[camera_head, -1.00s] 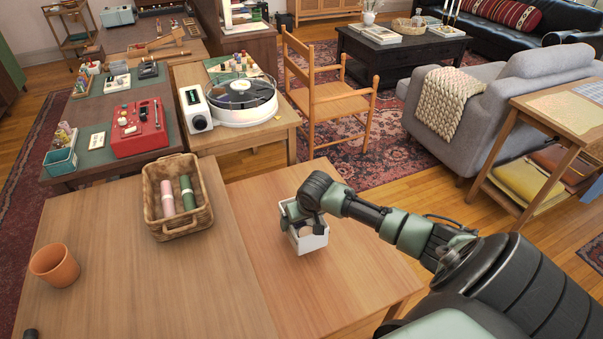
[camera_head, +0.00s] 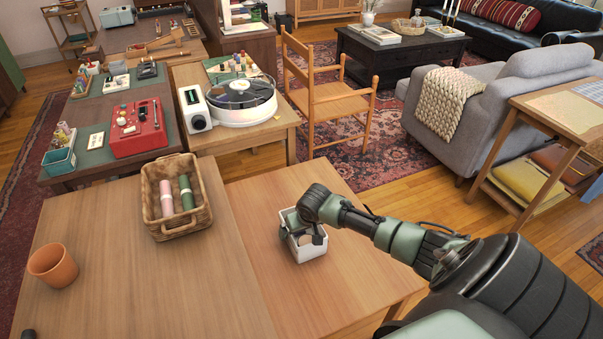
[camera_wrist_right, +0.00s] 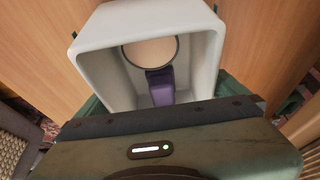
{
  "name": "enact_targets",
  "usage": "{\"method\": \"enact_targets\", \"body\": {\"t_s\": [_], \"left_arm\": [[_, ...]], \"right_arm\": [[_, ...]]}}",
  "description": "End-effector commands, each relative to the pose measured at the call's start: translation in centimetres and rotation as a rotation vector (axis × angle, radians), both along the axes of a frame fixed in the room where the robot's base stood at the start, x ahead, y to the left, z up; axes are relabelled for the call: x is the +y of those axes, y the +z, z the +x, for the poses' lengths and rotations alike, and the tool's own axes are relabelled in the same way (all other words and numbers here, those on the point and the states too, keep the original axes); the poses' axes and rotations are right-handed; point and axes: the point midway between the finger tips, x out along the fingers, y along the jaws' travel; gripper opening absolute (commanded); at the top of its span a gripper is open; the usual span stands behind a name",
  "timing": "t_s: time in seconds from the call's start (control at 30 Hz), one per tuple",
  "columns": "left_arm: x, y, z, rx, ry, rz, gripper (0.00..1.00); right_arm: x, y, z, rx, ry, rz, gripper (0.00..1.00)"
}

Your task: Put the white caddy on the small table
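The white caddy (camera_head: 309,252) is upright at the wooden small table (camera_head: 270,205), near the middle of its top. I cannot tell whether its base touches the top. My right gripper (camera_head: 303,222) comes from the right, with its fingers at the caddy's sides, and appears shut on it. In the right wrist view the white caddy (camera_wrist_right: 205,70) opens toward the camera, in front of the gripper (camera_wrist_right: 160,110). Inside it are a round-headed thing (camera_wrist_right: 150,50) and a purple piece (camera_wrist_right: 160,86).
A larger wooden table (camera_head: 150,290) adjoins on the left, with a wicker basket (camera_head: 180,228) holding a pink and a green roll, and a terracotta pot (camera_head: 53,265). A wooden chair (camera_head: 325,95) stands behind. The small table's top is clear around the caddy.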

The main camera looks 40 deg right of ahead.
Motion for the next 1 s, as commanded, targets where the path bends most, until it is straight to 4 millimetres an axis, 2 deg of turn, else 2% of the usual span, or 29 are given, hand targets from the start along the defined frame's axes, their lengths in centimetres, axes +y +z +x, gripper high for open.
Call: {"method": "enact_targets", "body": {"t_s": [0.17, 0.4, 0.6, 0.8, 1.0], "left_arm": [[0.1, 0.4, 0.0, 0.001, 0.001, 0.001, 0.63], [0.2, 1.4, 0.0, 0.001, 0.000, 0.002, 0.63], [0.2, 1.7, 0.0, 0.001, 0.000, 0.002, 0.63], [0.2, 1.9, 0.0, 0.001, 0.000, 0.002, 0.63], [0.2, 1.9, 0.0, 0.001, -0.001, 0.002, 0.63]], "right_arm": [[0.1, 1.7, -0.5, -0.002, 0.001, -0.001, 1.00], [0.7, 6.4, -2.3, -0.001, 0.003, -0.003, 1.00], [1.1, 9.7, -3.7, 0.000, 0.001, 0.000, 1.00], [1.4, 11.2, -4.3, 0.001, 0.000, 0.000, 1.00], [1.4, 11.3, -4.4, 0.001, -0.001, 0.001, 1.00]]}}
